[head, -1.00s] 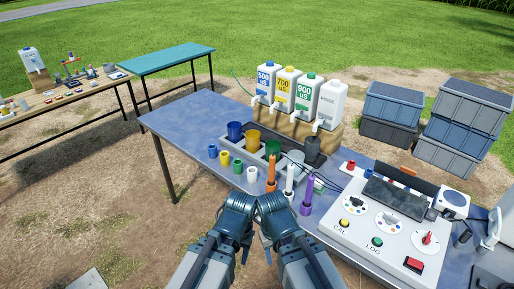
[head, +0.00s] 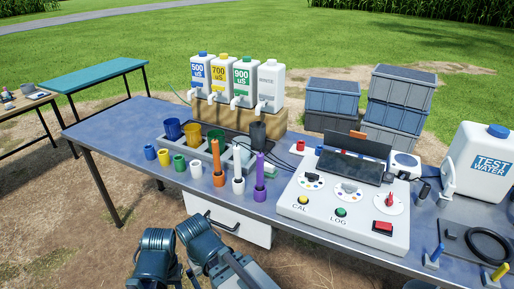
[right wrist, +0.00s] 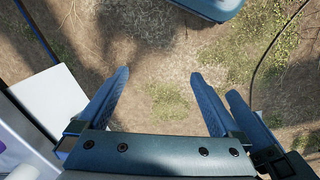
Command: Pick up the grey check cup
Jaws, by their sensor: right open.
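A dark grey cup (head: 258,133) stands upright under the spout of the rightmost white jug in the head view. A paler grey-white large cup (head: 241,156) stands in the rack, partly hidden behind the upright probes. I cannot tell by label which is the check cup. My right gripper (right wrist: 160,76) is open and empty over bare ground in the right wrist view, with no cup between its fingers. In the head view both my arms are low at the bottom, in front of the table and apart from the cups. My left gripper's fingers are not clear there.
The blue table (head: 110,125) has free room at its left. Small cups and orange, white and purple probes (head: 260,172) stand before the rack. A control panel (head: 345,205) and a test water jug (head: 478,165) are to the right. A white drawer box (head: 228,222) hangs under the table.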

